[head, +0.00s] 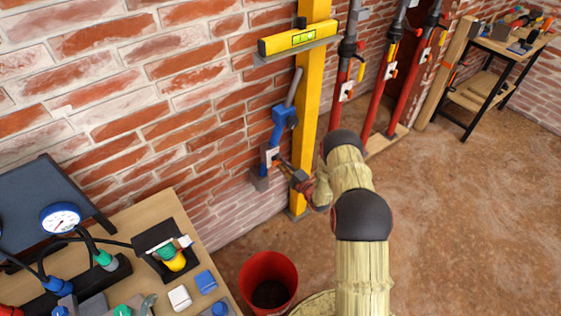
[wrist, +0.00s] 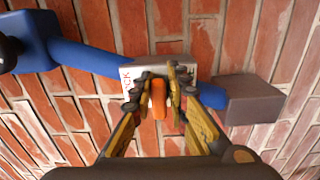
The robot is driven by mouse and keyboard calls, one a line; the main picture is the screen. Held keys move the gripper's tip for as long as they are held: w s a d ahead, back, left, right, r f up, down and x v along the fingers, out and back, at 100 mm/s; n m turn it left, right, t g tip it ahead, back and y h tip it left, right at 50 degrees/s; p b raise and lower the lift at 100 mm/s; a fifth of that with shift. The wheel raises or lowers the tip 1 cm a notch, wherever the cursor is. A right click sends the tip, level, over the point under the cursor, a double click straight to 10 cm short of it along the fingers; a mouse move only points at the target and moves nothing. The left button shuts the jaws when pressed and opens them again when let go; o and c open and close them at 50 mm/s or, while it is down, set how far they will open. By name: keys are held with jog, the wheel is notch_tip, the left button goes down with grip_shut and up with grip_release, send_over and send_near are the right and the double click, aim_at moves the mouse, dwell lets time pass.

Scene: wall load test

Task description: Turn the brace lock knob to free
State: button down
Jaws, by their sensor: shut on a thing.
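The brace lock knob (wrist: 158,105) is an orange lever that shows in the wrist view between my fingertips. My gripper (wrist: 159,82) is shut on the knob, one finger on each side. The plate sits on a blue brace (wrist: 92,60) that slants across the brick wall and ends at a grey block (wrist: 248,98). In the head view my gripper (head: 284,166) reaches the small plate (head: 269,156) low on the blue brace (head: 282,123). The knob itself is mostly hidden there.
A yellow post (head: 309,100) with a yellow level (head: 300,37) stands beside the brace. Red props (head: 385,75) stand further right. A wooden bench (head: 135,219) with a gauge (head: 61,218) is at left, and a red bucket (head: 268,280) is on the floor. Open floor lies right.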

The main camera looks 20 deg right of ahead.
jog(key=shift+w+r, duration=0.1)
jog(key=shift+r, duration=0.15)
jog(key=c, duration=1.8)
grip_release()
jog(key=shift+f, duration=0.1)
jog(key=shift+s, duration=0.2)
jog(key=s+d, duration=0.2)
jog(key=s, duration=0.9)
jog(key=shift+s+d, duration=0.15)
jog(key=shift+s, duration=0.1)
